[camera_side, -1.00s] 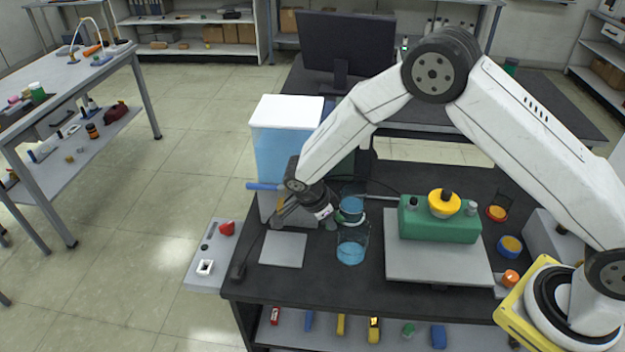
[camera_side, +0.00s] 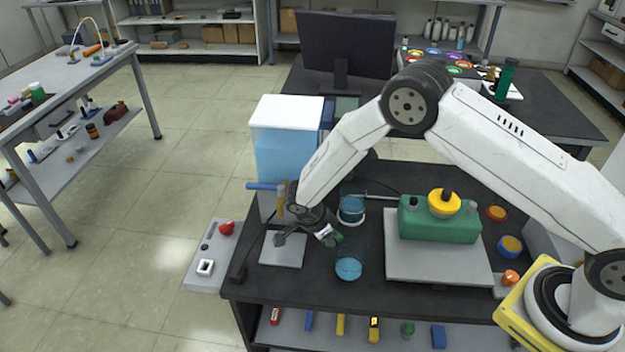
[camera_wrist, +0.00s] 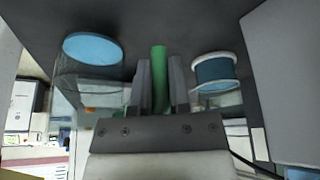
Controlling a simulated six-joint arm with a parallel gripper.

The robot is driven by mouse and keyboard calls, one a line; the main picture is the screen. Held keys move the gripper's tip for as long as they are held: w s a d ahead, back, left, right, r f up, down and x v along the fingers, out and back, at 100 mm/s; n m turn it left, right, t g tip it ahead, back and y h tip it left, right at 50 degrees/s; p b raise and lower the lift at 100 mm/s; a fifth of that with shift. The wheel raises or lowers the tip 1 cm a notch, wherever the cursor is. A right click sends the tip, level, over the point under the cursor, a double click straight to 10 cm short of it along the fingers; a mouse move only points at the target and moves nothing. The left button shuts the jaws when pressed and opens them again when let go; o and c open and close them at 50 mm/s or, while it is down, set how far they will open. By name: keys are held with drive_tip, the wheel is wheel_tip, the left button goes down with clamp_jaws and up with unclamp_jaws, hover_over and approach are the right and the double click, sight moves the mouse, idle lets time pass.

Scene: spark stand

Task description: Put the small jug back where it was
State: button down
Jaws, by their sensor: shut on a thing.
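A clear jug with blue liquid (camera_side: 348,268) is at the front of the dark bench, right of the pale square plate; its clear walls are faint. In the wrist view its blue part (camera_wrist: 92,48) is at left. My gripper (camera_side: 330,234) is beside it on the left, at its upper part. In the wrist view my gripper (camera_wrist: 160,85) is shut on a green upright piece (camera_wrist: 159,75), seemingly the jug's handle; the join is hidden. I cannot tell whether the jug touches the bench. A second blue-filled clear vessel (camera_side: 351,208) stands behind, on a white-rimmed base.
The pale square plate (camera_side: 283,250) lies below my gripper. A tank of blue liquid (camera_side: 284,150) with a blue tap handle (camera_side: 264,186) is behind left. A grey platform (camera_side: 436,262) with a green block (camera_side: 440,222) is to the right.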

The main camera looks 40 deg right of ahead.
drive_tip(key=shift+f, duration=0.8)
idle(0.8)
drive_tip(key=shift+c, duration=2.4)
unclamp_jaws()
drive_tip(key=v, duration=0.8)
drive_tip(key=shift+d, duration=0.1)
